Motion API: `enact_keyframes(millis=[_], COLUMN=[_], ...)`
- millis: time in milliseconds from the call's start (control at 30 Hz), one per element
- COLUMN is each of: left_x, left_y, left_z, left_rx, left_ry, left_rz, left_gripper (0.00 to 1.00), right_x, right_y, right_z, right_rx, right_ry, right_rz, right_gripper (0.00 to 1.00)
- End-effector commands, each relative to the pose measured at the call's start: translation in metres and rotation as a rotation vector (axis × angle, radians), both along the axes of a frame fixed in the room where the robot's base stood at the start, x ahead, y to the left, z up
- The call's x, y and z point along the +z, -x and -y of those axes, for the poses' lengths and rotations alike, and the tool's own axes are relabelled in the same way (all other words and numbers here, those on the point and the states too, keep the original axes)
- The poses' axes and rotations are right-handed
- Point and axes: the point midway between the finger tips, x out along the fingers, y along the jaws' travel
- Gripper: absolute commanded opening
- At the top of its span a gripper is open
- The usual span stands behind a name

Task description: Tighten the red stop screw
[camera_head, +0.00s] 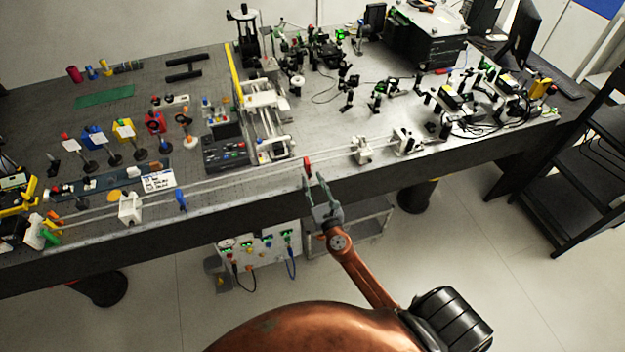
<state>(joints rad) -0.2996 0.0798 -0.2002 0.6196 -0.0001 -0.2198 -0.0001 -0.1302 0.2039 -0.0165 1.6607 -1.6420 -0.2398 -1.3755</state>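The red stop screw (307,162) is a small red piece on the pale rail (250,173) along the front edge of the bench. My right gripper (314,178) comes up from below at that front edge. Its two grey fingers are apart and point toward the red piece, with the left fingertip just below it. I cannot tell whether a fingertip touches it. Nothing shows between the fingers. My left gripper is out of view.
A blue piece (181,200) and white holders (130,208) (361,151) sit along the same rail. A dark control box (226,150) stands behind it. Optics crowd the bench at the back right. The floor in front is mostly clear.

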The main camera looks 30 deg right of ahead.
Motion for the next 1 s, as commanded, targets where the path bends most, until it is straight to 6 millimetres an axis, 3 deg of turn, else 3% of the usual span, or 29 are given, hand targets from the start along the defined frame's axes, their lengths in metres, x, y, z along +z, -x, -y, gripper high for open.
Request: enact_keyframes(millis=[367, 800, 1000], left_x=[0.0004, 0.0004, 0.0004], left_y=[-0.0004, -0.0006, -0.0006], left_z=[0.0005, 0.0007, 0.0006], left_rx=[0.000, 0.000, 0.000], left_ry=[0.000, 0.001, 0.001], left_rz=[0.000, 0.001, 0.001], left_gripper=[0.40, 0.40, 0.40], right_x=[0.0000, 0.0002, 0.0002], right_y=[-0.0081, -0.0080, -0.0080], right_z=[0.0026, 0.0024, 0.0024], right_rx=[-0.001, -0.001, -0.001], right_ry=[-0.001, -0.002, -0.002], right_rz=[0.000, 0.001, 0.001], right_gripper=[0.29, 0.00, 0.00])
